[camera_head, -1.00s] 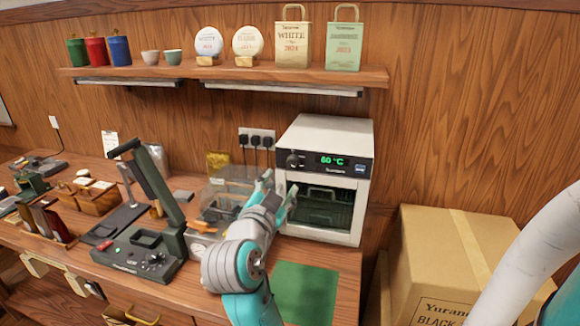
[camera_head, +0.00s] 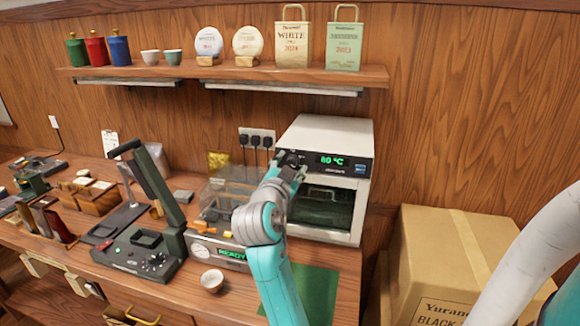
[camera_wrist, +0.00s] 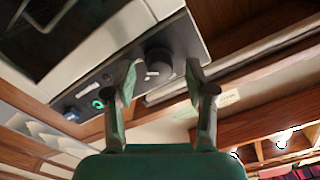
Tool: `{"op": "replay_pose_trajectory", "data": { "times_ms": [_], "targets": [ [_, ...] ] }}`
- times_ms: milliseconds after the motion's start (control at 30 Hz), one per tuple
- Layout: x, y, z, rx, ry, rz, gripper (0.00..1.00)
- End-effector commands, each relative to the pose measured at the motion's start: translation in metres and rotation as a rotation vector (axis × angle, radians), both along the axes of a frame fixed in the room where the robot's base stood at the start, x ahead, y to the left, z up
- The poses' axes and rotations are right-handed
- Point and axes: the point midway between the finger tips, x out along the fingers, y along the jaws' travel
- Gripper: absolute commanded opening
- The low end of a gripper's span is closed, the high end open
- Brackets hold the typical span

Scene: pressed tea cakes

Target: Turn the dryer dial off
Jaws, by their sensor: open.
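The white dryer (camera_head: 325,133) stands on the counter against the wall, its door closed. Its dark control panel shows a lit green °C reading (camera_head: 331,160). The round dark dial (camera_wrist: 158,63) has a pale mark and sits on this panel, left of the reading in the head view. My gripper (camera_head: 291,168) is at the panel's left part and largely covers the dial there. In the wrist view my gripper (camera_wrist: 162,78) is open, with one finger on either side of the dial. I cannot tell whether the fingers touch it.
A clear-lidded device with a green READY display (camera_head: 232,255) stands left of my arm. A small white cup (camera_head: 212,280) is in front of it. A green mat (camera_head: 318,290) lies below the dryer. A cardboard box (camera_head: 440,255) stands at right. A shelf (camera_head: 230,75) runs above.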

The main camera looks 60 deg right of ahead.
Motion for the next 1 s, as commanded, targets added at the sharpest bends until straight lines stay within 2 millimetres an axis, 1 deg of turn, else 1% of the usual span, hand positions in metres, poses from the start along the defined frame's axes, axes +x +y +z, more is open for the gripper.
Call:
{"op": "replay_pose_trajectory", "data": {
  "times_ms": [33, 67, 100, 167, 200, 233, 467, 667, 867, 1000],
  "targets": [
    [-0.0001, 0.0002, 0.0000, 0.000, 0.000, 0.000, 0.48],
    [-0.0001, 0.0002, 0.0000, 0.000, 0.000, 0.000, 0.40],
    [0.0000, 0.0002, -0.0001, 0.000, 0.000, 0.000, 0.30],
    [-0.0001, 0.0003, -0.0001, 0.000, 0.000, 0.000, 0.15],
    [-0.0001, 0.0003, -0.0001, 0.000, 0.000, 0.000, 0.05],
    [-0.0001, 0.0003, -0.0001, 0.000, 0.000, 0.000, 0.00],
    [-0.0001, 0.0003, -0.0001, -0.003, 0.008, 0.000, 0.00],
    [0.0001, 0.0004, 0.0000, -0.022, 0.064, 0.000, 0.00],
    [0.0005, 0.0005, 0.0001, -0.066, 0.189, 0.000, 0.00],
    [0.0008, 0.0006, 0.0002, -0.107, 0.308, 0.000, 0.00]
  ]
}}
